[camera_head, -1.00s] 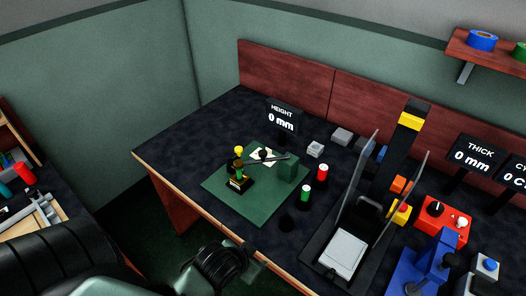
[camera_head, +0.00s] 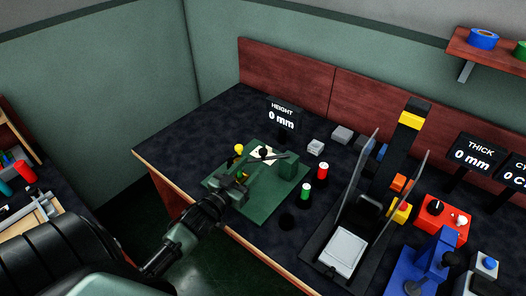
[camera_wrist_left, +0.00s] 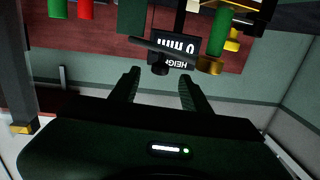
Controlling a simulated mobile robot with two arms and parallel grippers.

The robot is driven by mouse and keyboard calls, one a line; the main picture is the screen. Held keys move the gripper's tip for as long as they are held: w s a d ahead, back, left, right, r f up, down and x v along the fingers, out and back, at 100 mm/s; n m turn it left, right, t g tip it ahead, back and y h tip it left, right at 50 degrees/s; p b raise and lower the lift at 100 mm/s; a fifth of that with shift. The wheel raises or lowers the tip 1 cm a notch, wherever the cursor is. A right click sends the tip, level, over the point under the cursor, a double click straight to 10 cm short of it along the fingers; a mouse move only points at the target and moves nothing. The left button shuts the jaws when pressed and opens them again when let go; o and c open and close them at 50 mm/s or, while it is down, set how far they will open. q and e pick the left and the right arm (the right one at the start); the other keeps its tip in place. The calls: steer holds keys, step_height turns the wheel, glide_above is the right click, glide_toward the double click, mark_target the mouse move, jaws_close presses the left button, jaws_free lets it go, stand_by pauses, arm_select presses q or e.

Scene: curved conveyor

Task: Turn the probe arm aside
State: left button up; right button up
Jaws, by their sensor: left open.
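The dark probe arm (camera_head: 275,156) is a thin bar with a black knob, reaching from a green block (camera_head: 287,171) over a green base plate (camera_head: 262,208). In the left wrist view the picture is upside down; the probe arm (camera_wrist_left: 165,52) crosses near the top with its black knob (camera_wrist_left: 158,69). My left gripper (camera_head: 238,178) is over the left part of the plate, in front of the arm. Its fingers (camera_wrist_left: 160,88) are apart and empty, with the knob beyond the gap. The gripper hides most of the black-and-gold piece below the yellow knob (camera_head: 239,148). My right gripper is out of view.
The height display (camera_head: 282,118) behind reads 0 mm. A red-topped cylinder (camera_head: 322,172) and a green-topped one (camera_head: 306,192) stand right of the plate. Further right is a black chute with a white tray (camera_head: 343,252). The tabletop left of the plate is clear.

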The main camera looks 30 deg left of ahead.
mark_target(261, 154)
arm_select(q)
steer(key=w, duration=0.5)
steer(key=w+p, duration=0.1)
steer(key=w, duration=0.2)
steer(key=shift+a+r, duration=0.1)
steer(key=shift+r, duration=0.15)
steer(key=shift+s, duration=0.1)
jaws_close()
stand_by(1.0)
